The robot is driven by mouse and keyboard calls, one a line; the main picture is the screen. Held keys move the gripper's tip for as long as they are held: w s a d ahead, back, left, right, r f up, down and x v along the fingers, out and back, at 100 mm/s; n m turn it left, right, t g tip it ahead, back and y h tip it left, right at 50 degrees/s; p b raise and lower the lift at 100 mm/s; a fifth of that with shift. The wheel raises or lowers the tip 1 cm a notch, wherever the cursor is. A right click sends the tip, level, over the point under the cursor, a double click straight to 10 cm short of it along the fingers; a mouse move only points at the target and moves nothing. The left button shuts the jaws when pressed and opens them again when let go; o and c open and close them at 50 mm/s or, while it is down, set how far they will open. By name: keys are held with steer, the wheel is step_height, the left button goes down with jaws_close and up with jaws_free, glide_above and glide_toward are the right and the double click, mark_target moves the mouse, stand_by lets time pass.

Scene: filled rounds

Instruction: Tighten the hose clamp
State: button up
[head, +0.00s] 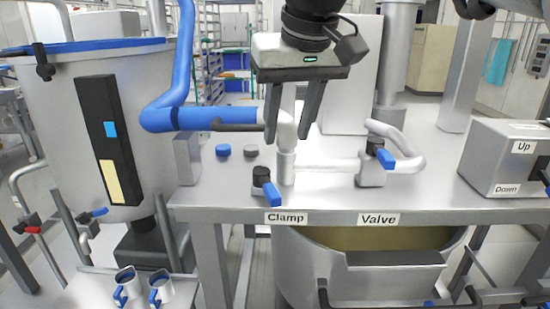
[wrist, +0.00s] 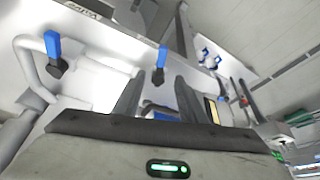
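The hose clamp (head: 262,176) stands at the front edge of the steel table, above a "Clamp" label (head: 286,217). It has a black knob and a blue handle (head: 272,193) pointing down toward the front. The blue handle also shows in the wrist view (wrist: 162,57), just beyond the fingertips. My gripper (head: 287,138) points down, behind and above the clamp, with its two dark fingers apart. In the head view the white pipe elbow (head: 286,128) shows between the fingers; I cannot tell their exact depth. The fingers also show spread in the wrist view (wrist: 158,84), apart from the handle.
A blue hose (head: 185,70) joins the white pipe from the left. A valve (head: 371,172) with a blue handle stands to the right. An Up/Down box (head: 485,160) is far right; a large vessel (head: 150,90) is left.

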mark_target(272, 190)
steer(key=b+x, duration=0.1)
steer(key=x, duration=0.4)
steer(key=b+x, duration=0.1)
steer(key=x, duration=0.5)
steer(key=b+x, duration=0.1)
steer(key=x, duration=0.4)
steer(key=shift+w+a+f, duration=0.2)
steer(key=shift+a+f, duration=0.1)
jaws_close()
